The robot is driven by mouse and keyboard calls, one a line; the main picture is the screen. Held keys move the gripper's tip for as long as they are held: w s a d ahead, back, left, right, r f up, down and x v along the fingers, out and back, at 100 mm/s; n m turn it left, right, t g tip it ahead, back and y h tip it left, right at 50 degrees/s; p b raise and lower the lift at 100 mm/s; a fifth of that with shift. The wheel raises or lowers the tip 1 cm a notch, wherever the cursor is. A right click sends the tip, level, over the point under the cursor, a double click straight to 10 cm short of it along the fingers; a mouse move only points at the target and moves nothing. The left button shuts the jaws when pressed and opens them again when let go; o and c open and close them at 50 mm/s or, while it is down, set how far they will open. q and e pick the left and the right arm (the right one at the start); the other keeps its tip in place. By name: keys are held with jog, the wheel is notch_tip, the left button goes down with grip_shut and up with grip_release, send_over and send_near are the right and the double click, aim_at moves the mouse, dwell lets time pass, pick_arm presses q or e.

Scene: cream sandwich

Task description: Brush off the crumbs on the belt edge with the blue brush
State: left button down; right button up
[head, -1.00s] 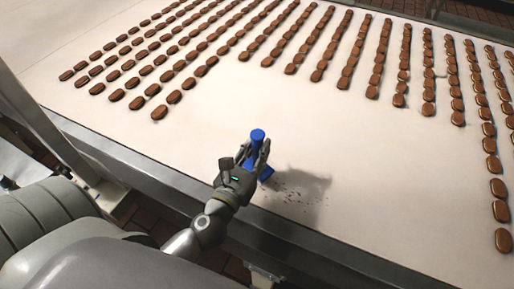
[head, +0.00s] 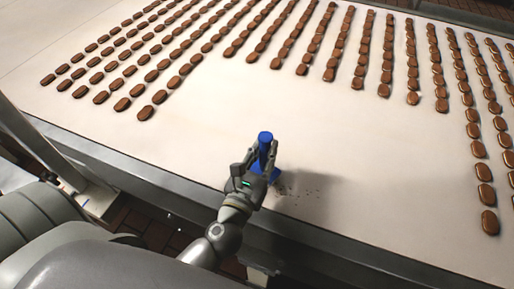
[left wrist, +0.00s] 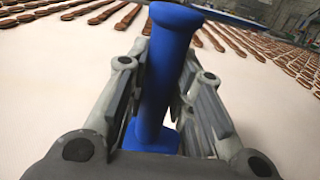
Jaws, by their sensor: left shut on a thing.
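The blue brush (head: 265,138) stands roughly upright in my left gripper (head: 256,163) in the head view, near the belt's front edge. My left gripper is shut on its handle. The left wrist view shows the blue handle (left wrist: 167,75) between the two fingers of the gripper (left wrist: 160,100). The brush's lower end is partly hidden by the gripper, so I cannot tell whether it touches the belt. Dark crumbs (head: 306,192) lie on the pale belt (head: 370,160) just right of the brush, partly in shadow. My right gripper is not in view.
Rows of brown cream sandwiches (head: 290,50) cover the far and right parts of the belt. A grey metal rail (head: 330,250) runs along the front edge. The belt around the brush is clear of sandwiches. A metal post (head: 40,140) stands at the left.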

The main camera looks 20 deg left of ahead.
pick_arm(q)
jog(key=shift+d+b, duration=1.6)
jog(key=shift+d, duration=6.2)
jog(key=shift+a+f+p, duration=0.1)
jog(key=shift+a+p, duration=1.8)
jog(key=shift+a, duration=8.4)
jog(key=shift+d+f, duration=0.1)
jog(key=shift+d, duration=3.1)
